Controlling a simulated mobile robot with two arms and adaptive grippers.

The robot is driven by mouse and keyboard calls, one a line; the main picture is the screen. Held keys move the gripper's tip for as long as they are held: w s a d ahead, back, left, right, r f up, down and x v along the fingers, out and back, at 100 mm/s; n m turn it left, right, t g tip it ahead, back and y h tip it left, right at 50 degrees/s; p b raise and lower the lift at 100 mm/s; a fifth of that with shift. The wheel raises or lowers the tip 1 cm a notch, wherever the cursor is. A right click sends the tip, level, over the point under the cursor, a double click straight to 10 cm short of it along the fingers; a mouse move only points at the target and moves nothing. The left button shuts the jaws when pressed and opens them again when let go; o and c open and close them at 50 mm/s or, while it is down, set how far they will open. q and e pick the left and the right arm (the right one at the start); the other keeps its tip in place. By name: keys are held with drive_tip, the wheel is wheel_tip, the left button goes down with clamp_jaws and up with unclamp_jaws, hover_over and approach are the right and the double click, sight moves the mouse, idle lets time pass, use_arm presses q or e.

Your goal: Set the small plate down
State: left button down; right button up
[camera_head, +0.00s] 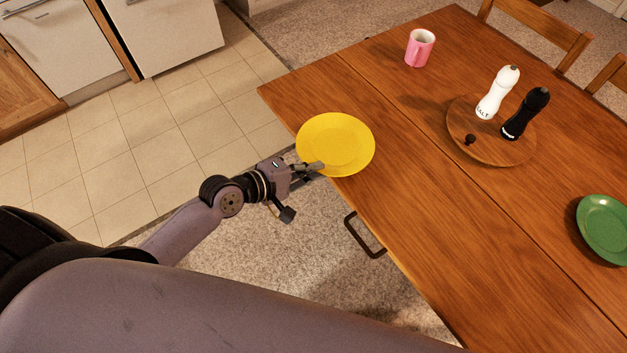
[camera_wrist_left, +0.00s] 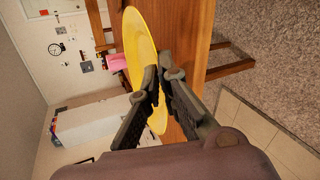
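The small yellow plate (camera_head: 336,143) is at the near-left edge of the wooden table (camera_head: 420,215), with its left rim past the edge in the head view. My left gripper (camera_head: 320,166) is at the plate's near rim. In the left wrist view, the fingers of my left gripper (camera_wrist_left: 160,75) are closed around the rim of the yellow plate (camera_wrist_left: 139,40), one on each face. The plate lies roughly level with the tabletop; I cannot tell whether it touches the wood. My right gripper is not in view.
A pink mug (camera_head: 419,48) stands at the back. A round wooden board (camera_head: 480,150) holds a white salt mill (camera_head: 497,93) and a black mill (camera_head: 525,114). A green plate (camera_head: 604,228) is at the right. Chairs (camera_head: 540,28) stand behind. The table's middle front is clear.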

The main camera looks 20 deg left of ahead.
use_arm(q)
wheel_tip(320, 180, down, 5)
drive_tip(key=shift+b, duration=0.6)
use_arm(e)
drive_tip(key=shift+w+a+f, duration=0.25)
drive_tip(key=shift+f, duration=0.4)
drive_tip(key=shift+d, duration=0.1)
use_arm(q)
drive_tip(key=c, duration=2.3)
unclamp_jaws()
drive_tip(key=shift+f, duration=0.15)
drive_tip(key=o, duration=0.5)
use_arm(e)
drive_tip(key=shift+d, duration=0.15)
